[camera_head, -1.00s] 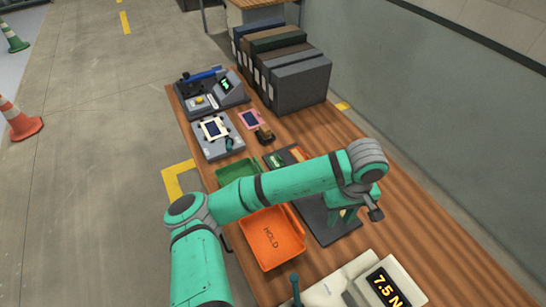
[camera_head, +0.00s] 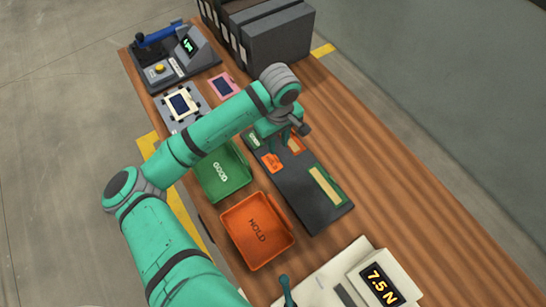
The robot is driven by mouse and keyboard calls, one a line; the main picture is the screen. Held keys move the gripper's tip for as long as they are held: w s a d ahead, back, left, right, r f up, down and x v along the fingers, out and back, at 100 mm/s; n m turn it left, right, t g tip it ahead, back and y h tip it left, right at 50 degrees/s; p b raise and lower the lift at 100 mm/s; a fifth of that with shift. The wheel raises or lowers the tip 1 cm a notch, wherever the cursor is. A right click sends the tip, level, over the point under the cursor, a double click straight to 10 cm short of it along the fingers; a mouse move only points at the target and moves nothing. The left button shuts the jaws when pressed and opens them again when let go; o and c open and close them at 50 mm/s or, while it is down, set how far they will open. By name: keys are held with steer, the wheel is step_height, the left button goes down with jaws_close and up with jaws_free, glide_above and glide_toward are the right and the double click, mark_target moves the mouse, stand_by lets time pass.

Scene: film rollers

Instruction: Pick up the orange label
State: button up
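An orange label (camera_head: 271,163) with dark print lies at the far end of a dark grey board (camera_head: 313,208) on the wooden table. A small green label (camera_head: 254,141) lies beyond it on the same board. My gripper (camera_head: 284,146) points down close above that end of the board, just beyond and to the right of the orange label. Another orange-edged piece (camera_head: 296,147) shows partly behind it. The fingers are small and partly hidden, so I cannot tell how far apart they are or whether they touch anything.
A green GOOD tray (camera_head: 221,174) and an orange HOLD tray (camera_head: 257,232) stand left of the board. A green-framed strip (camera_head: 325,185) lies on the board's near half. A 7.5 N gauge (camera_head: 378,284) stands at the front. Wooden table (camera_head: 400,205) is clear on the right.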

mark_target(277, 158)
steer(key=shift+s+a+f, duration=0.15)
steer(key=shift+s+f, duration=0.05)
steer(key=shift+f, duration=0.3)
steer(key=shift+s+a+f, duration=0.15)
steer(key=shift+s+f, duration=0.05)
steer(key=shift+f, duration=0.25)
steer(key=f, duration=0.4)
steer(key=shift+d+f, duration=0.2)
steer(key=shift+f, duration=0.2)
jaws_close()
